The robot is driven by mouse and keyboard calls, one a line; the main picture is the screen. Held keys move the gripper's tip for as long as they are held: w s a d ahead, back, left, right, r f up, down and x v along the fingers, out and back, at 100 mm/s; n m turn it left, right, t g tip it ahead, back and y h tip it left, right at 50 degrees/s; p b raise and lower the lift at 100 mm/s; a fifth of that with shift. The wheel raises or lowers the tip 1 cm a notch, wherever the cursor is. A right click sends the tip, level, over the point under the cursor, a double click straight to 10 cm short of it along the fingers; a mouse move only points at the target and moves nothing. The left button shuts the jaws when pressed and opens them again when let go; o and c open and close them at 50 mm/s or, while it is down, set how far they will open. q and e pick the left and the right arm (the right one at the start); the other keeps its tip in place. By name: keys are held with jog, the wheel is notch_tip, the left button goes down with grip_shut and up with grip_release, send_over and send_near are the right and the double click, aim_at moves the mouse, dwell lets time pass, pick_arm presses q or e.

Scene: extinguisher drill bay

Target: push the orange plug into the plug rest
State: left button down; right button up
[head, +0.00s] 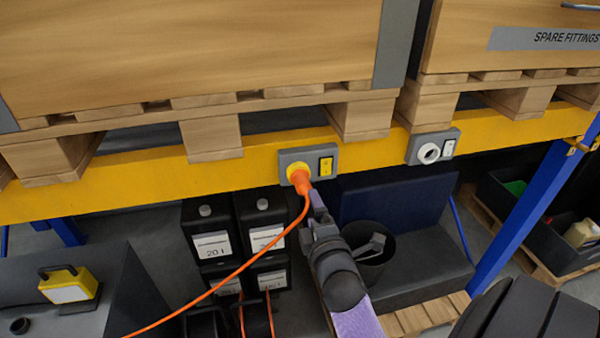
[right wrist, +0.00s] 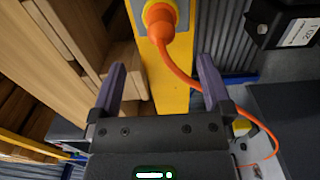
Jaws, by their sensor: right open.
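The orange plug (head: 300,181) sits at a yellow-ringed round socket (head: 294,169) on a grey box (head: 285,158) with a yellow switch, on the yellow beam; I cannot tell how deep it is. Its orange cord hangs down and left. A second grey box (head: 411,155) to the right has an empty white round opening (head: 429,153); I cannot tell which one is the plug rest. My right gripper (head: 316,205) is open just below the plug. In the right wrist view, the plug (right wrist: 161,30) is beyond the spread, empty fingertips (right wrist: 161,82). My left gripper is not in view.
The yellow beam (head: 230,175) carries pallets with wooden crates (head: 200,50) just above the socket. Black canisters (head: 211,245) stand below left, and a black bucket (head: 372,270) below right. A blue upright (head: 525,215) stands at the right. The cord (right wrist: 182,75) passes near one finger.

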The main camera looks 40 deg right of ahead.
aim_at(305, 191)
jog(key=shift+w+f, duration=0.1)
jog(key=b+x, duration=0.3)
jog(key=x, duration=0.4)
jog(key=shift+w+d, duration=0.1)
jog(key=shift+w, duration=0.05)
jog(key=shift+x, duration=0.75)
dwell(0.6)
grip_shut()
dwell(0.4)
